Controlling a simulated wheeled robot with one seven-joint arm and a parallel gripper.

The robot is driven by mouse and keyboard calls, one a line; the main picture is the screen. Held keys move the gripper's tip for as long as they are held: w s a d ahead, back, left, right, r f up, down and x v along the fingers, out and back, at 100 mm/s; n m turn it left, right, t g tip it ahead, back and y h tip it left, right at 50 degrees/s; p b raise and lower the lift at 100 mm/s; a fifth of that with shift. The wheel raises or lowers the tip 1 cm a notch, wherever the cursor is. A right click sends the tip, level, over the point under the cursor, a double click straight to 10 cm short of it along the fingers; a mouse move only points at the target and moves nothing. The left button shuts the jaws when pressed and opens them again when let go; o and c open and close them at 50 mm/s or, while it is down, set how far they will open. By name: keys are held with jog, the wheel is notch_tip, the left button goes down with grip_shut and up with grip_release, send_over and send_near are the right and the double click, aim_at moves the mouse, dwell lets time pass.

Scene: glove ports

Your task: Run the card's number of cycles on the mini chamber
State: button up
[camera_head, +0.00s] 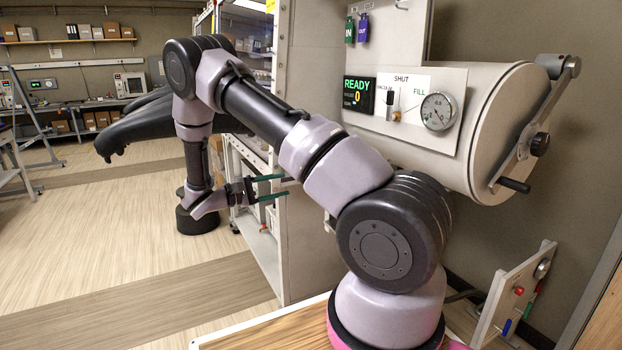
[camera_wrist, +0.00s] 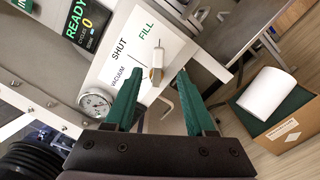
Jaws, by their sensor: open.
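The mini chamber (camera_head: 430,155) is a pale horizontal cylinder with a round door (camera_head: 512,150) that looks closed, and a crank lever (camera_head: 540,125) across it. Its panel (camera_head: 455,82) carries a display (camera_head: 358,94) reading READY and 0, a gauge (camera_head: 438,111), and a valve handle (camera_head: 389,99). The handle stands roughly upright towards SHUT, between VACUUM and FILL. My gripper (camera_head: 284,187) is open, with green fingers. In the wrist view the valve handle (camera_wrist: 157,62) appears between my open fingertips (camera_wrist: 158,74), apparently beyond them. I cannot make out a card with a number.
Green and blue tags (camera_head: 350,30) hang above the panel. A small upright board with a red button (camera_head: 519,291) stands at lower right. The wrist view shows a cardboard box (camera_wrist: 285,130) and white roll (camera_wrist: 266,94). Open floor (camera_head: 110,220) lies left.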

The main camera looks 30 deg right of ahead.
jog(key=d, duration=1)
jog(key=shift+w+d+r, duration=0.15)
jog(key=shift+w+d, duration=0.05)
jog(key=shift+d, duration=0.05)
grip_shut()
